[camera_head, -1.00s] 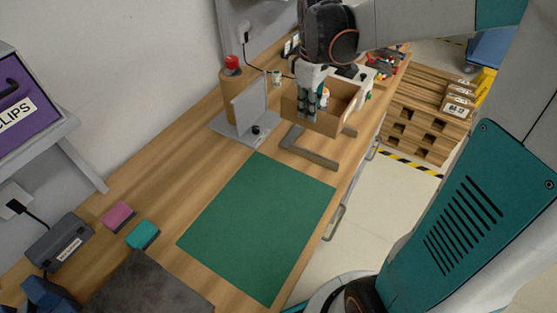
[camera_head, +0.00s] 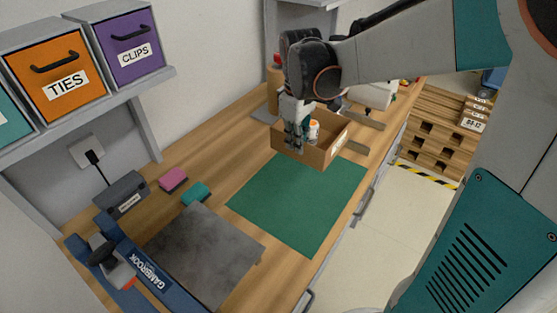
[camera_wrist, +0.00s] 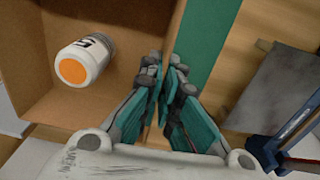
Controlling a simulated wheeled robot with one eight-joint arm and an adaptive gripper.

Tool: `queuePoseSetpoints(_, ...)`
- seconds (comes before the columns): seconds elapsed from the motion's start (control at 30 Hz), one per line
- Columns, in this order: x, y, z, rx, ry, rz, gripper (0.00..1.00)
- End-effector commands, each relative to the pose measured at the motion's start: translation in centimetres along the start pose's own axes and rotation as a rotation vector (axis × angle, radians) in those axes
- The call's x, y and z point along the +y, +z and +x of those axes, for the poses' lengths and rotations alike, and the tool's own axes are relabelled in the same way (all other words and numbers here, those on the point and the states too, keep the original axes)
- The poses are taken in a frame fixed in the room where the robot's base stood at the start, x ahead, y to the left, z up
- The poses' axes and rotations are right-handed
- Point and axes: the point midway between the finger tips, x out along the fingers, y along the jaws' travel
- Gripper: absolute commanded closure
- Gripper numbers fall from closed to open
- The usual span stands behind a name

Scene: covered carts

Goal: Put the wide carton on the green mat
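The wide carton (camera_head: 318,158) is an open-topped brown cardboard box with a white label on its right side. A white bottle with an orange cap (camera_wrist: 88,60) lies inside it in the wrist view. My gripper (camera_head: 296,146) is shut on the carton's near-left wall, with the fingers on either side of it. The green mat (camera_head: 295,205) lies flat and bare on the bench. The carton appears over the mat's far edge; its height above the bench is hard to tell. The mat also shows beside the carton in the wrist view (camera_wrist: 205,40).
A grey stand (camera_head: 362,118) is partly hidden behind the carton. A dark grey plate (camera_head: 205,255), a teal block (camera_head: 195,193) and a pink block (camera_head: 173,179) lie left of the mat. A blue clamp-like tool (camera_head: 135,265) lies at the front left. Drawers hang above left.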

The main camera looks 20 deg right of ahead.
Motion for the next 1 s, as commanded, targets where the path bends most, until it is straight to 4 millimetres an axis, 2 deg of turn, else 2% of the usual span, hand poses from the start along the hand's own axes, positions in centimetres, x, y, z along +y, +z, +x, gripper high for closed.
queuePoseSetpoints(0.03, 0.0, -0.1, 1.7, 0.0, 0.0, 0.0, 1.0)
queuePoseSetpoints(0.1, 0.0, 0.0, 3.5, 0.0, 0.0, 0.0, 1.0)
queuePoseSetpoints(0.4, -0.1, -0.1, 10.1, 0.0, 0.0, 0.001, 1.0)
queuePoseSetpoints(0.73, -0.1, -0.1, 12.5, 0.0, 0.0, 0.001, 1.0)
queuePoseSetpoints(0.9, -0.2, -0.1, 15.1, 0.0, 0.0, 0.001, 1.0)
queuePoseSetpoints(1.0, -0.2, -0.1, 16.0, 0.0, 0.0, 0.001, 1.0)
